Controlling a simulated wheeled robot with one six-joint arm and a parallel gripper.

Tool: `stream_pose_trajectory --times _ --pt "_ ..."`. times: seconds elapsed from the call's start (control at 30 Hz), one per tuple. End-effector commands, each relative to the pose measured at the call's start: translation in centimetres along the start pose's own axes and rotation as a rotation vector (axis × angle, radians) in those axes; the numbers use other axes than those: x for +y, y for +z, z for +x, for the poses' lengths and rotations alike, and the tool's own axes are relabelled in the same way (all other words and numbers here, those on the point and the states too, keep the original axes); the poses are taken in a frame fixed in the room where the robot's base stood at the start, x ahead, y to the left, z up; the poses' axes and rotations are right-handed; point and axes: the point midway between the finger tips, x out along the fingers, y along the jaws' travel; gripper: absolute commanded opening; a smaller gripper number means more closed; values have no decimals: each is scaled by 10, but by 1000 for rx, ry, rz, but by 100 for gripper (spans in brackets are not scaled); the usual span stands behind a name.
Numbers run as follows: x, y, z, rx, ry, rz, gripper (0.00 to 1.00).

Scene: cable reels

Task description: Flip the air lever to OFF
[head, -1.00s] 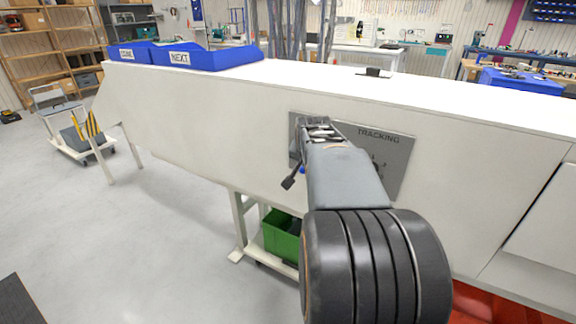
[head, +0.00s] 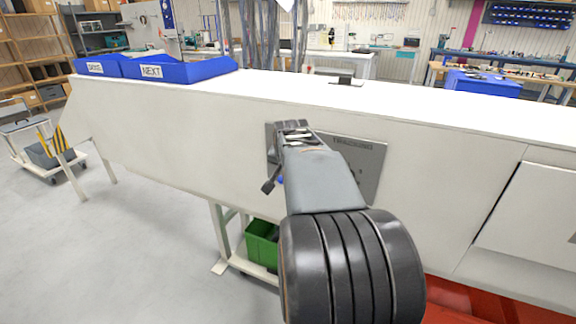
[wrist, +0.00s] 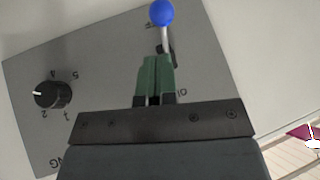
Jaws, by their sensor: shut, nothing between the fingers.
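The air lever (wrist: 163,14) shows in the wrist view as a metal stem with a blue ball knob, at the top of a grey panel. In the head view only a bit of blue knob (head: 281,179) shows beside my arm. My gripper (wrist: 154,62) has its green fingertips shut and empty, just below the lever's base in the wrist view. I cannot tell whether they touch the stem. In the head view my arm covers much of the panel (head: 368,172), and the fingertips are hidden.
A black rotary knob (wrist: 52,95) with numbers sits on the same panel. The panel is on the side of a long white bench (head: 170,130). Blue bins (head: 180,73) stand on its top. A green crate (head: 262,248) is below.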

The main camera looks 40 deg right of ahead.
Motion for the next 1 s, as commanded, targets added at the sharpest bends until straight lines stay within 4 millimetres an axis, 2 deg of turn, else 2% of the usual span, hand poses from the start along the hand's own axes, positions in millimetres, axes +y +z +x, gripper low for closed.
stream_pose_trajectory --times 0.17,0.37,0.7,1.0 --pt "2 -3 -5 1 0 0 0" --pt "14 -15 -27 2 -3 -2 0" --pt "12 7 -87 0 -11 -14 0" --pt "14 17 -116 -3 -9 -12 0"
